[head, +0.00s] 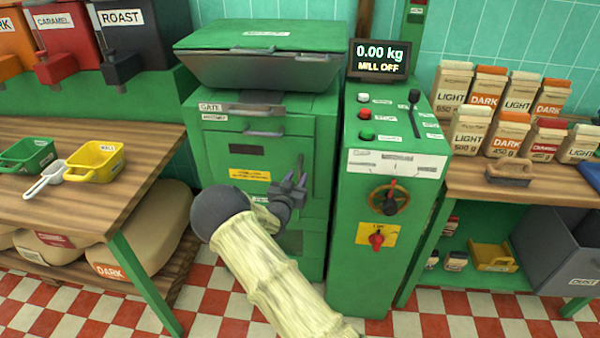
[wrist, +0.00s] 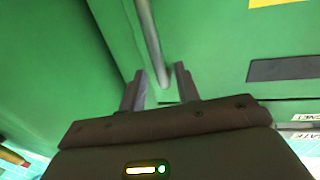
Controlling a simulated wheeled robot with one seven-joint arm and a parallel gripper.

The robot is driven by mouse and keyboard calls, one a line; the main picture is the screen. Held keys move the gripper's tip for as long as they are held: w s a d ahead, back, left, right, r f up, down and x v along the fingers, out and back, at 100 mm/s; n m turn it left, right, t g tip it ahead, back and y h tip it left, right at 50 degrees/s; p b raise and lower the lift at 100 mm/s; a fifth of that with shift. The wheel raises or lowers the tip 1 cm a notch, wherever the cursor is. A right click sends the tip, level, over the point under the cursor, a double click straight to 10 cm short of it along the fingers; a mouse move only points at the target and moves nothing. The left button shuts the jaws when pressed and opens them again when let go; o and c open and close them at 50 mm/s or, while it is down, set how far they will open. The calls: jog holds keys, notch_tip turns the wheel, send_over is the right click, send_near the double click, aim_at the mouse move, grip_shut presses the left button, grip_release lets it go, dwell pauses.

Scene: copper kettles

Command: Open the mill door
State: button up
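The green mill (head: 265,105) stands in the middle of the head view. Its front door (head: 222,165) looks shut, with a dark slot and a yellow label on it. A grey upright bar handle (head: 300,165) is at the door's right side. My gripper (head: 292,184) is in front of the handle's lower part and partly hides it. In the wrist view, the two fingers are apart, and the handle's end (wrist: 165,78) shows between the fingertips. I cannot tell whether either finger touches it.
A green control cabinet (head: 375,250) with a handwheel (head: 389,200) and a red switch (head: 376,238) stands right of the mill. A wooden table (head: 130,150) is on the left. A display (head: 380,60) reads 0.00 kg, MILL OFF. Checkered floor is in front.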

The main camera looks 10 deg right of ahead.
aim_at(299, 172)
jog(key=shift+x, duration=1.95)
grip_shut()
jog(key=shift+s+a, duration=0.1)
